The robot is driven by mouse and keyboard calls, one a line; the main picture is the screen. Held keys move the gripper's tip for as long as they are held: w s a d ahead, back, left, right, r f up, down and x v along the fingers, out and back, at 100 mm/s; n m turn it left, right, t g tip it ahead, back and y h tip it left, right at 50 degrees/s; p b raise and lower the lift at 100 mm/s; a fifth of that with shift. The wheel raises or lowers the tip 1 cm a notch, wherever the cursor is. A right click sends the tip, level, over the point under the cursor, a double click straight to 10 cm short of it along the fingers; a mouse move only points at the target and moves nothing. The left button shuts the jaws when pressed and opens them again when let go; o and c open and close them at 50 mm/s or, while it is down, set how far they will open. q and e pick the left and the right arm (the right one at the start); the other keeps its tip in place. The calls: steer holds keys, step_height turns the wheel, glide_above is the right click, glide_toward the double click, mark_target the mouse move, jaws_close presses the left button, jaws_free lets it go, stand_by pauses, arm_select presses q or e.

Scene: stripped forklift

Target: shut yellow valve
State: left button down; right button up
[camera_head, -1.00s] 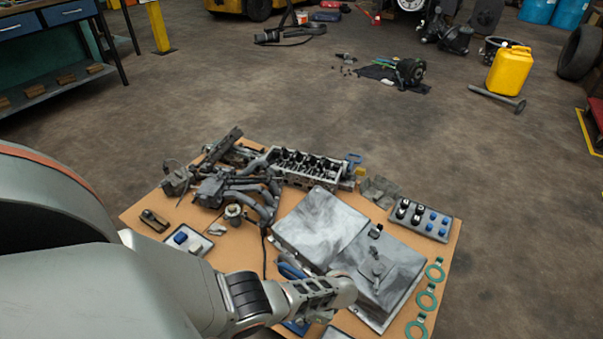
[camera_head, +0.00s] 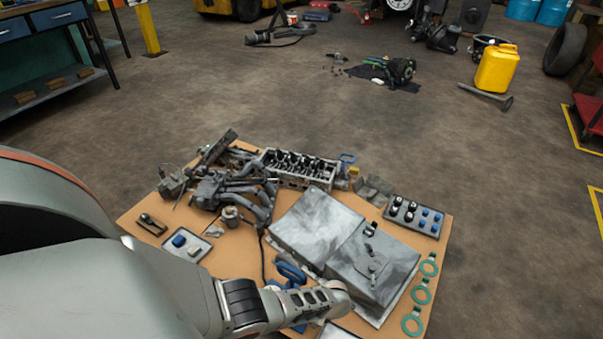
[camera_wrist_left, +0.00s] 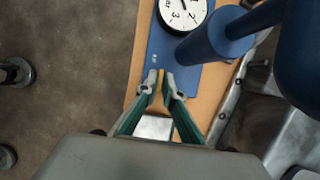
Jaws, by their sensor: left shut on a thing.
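In the left wrist view a thin yellow strip (camera_wrist_left: 160,75), seemingly the yellow valve's handle, shows between my left gripper's fingertips (camera_wrist_left: 160,88). The gripper is shut on it, and the fingers hide much of it. It lies over a blue plate (camera_wrist_left: 160,50), close to the plate's lower part. How far the valve is turned cannot be told. In the head view the blue fixture (camera_head: 291,272) shows partly behind my left wrist, which hides the fingertips and the yellow handle. My right gripper is in neither view.
A white dial gauge (camera_wrist_left: 183,10) and a thick blue post (camera_wrist_left: 215,38) stand close to the fingers. Grey metal covers (camera_head: 318,228), an engine head (camera_head: 298,168) and green rings (camera_head: 421,291) crowd the table (camera_head: 140,213).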

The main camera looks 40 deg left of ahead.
arm_select(q)
steer(key=shift+s+a, duration=0.1)
steer(key=shift+a, duration=0.05)
steer(key=c, duration=2.2)
jaws_free()
steer(key=shift+d+r, duration=0.5)
steer(key=shift+r, duration=0.05)
steer(key=shift+d+r, duration=0.15)
steer(key=shift+r, duration=0.6)
steer(key=v, duration=0.9)
steer(key=shift+r, duration=0.1)
